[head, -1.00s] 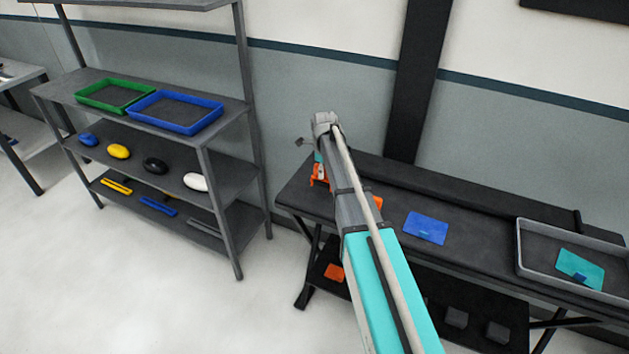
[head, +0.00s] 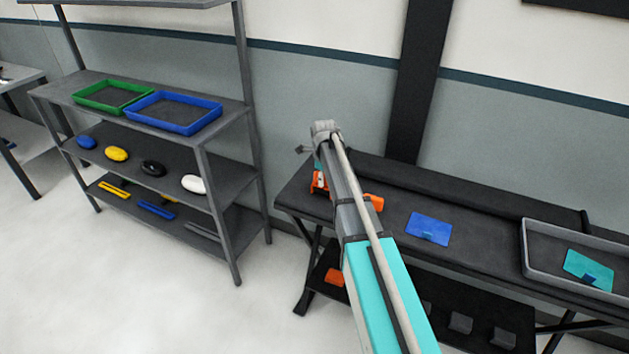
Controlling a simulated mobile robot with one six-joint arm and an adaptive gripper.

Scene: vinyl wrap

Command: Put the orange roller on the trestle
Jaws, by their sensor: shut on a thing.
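The trestle (head: 470,217) is the long dark table with folding legs on the right. Orange parts show on both sides of my arm above its left end. The part on the left, with some white, looks like the orange roller (head: 319,182) at my gripper (head: 321,187). My own arm hides most of my gripper, which is shut on the roller. I cannot tell whether the roller touches the trestle top. Another orange piece (head: 375,202) shows just right of my arm; whether it is a separate thing is unclear.
A blue card (head: 429,228) and a grey tray (head: 535,275) with a teal card (head: 588,267) occupy the trestle's middle and right. An orange item (head: 335,277) and dark blocks sit on its lower shelf. A grey rack (head: 227,150) with trays and tools stands left.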

